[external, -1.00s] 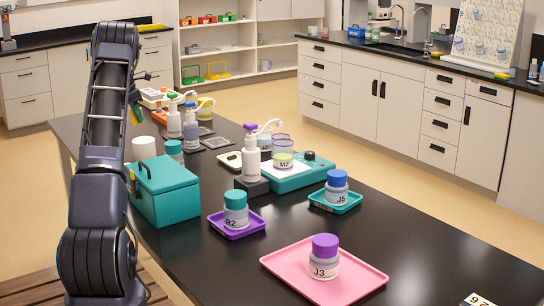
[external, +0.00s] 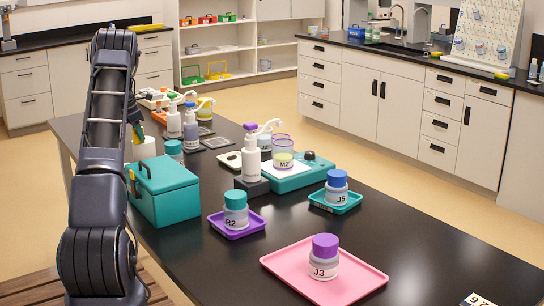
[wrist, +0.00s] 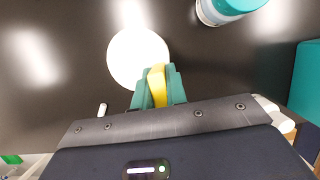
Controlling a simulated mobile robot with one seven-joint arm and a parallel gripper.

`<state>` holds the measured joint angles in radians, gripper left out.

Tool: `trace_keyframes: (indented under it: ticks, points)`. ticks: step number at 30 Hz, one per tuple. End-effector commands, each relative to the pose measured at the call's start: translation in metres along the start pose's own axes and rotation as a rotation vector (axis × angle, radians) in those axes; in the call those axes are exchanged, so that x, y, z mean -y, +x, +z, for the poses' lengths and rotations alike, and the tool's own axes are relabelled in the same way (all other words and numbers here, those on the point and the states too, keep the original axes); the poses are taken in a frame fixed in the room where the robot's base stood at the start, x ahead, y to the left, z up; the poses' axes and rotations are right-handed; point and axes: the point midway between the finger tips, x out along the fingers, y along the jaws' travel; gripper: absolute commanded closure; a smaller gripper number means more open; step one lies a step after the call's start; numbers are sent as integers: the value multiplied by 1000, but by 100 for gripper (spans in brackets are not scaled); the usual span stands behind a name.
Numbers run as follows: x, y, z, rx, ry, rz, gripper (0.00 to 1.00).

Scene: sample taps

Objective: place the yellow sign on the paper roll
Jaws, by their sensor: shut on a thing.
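The yellow sign (wrist: 157,86) is held between the green fingers of my gripper (wrist: 158,74), which is shut on it. In the wrist view the white round top of the paper roll (wrist: 137,55) lies just beyond the fingertips, and the sign overlaps its near edge. In the external view the paper roll (external: 144,150) stands on the black bench behind the teal box. My gripper (external: 136,134) is just above the roll's top there, partly hidden by my arm. I cannot tell whether the sign touches the roll.
The teal box (external: 165,190) with a handle stands in front of the roll. A teal-capped jar (external: 174,150) stands close on the roll's right. Pump bottles (external: 191,128) and an orange-and-white rack (external: 157,98) are farther back. Bare black bench surrounds the roll in the wrist view.

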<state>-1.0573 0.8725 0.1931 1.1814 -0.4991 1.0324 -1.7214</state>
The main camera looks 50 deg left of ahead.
Motion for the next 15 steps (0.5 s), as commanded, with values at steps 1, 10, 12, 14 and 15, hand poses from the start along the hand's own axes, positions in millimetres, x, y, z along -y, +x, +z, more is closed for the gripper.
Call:
trace_keyframes:
  ticks: [1,10,12,14,15]
  points:
    - [0,2,0,0,0,-1,100]
    - [0,2,0,0,0,0,64]
    - [0,2,0,0,0,0,64]
    - [0,1,0,0,0,0,64]
    - [0,0,0,0,0,0,64]
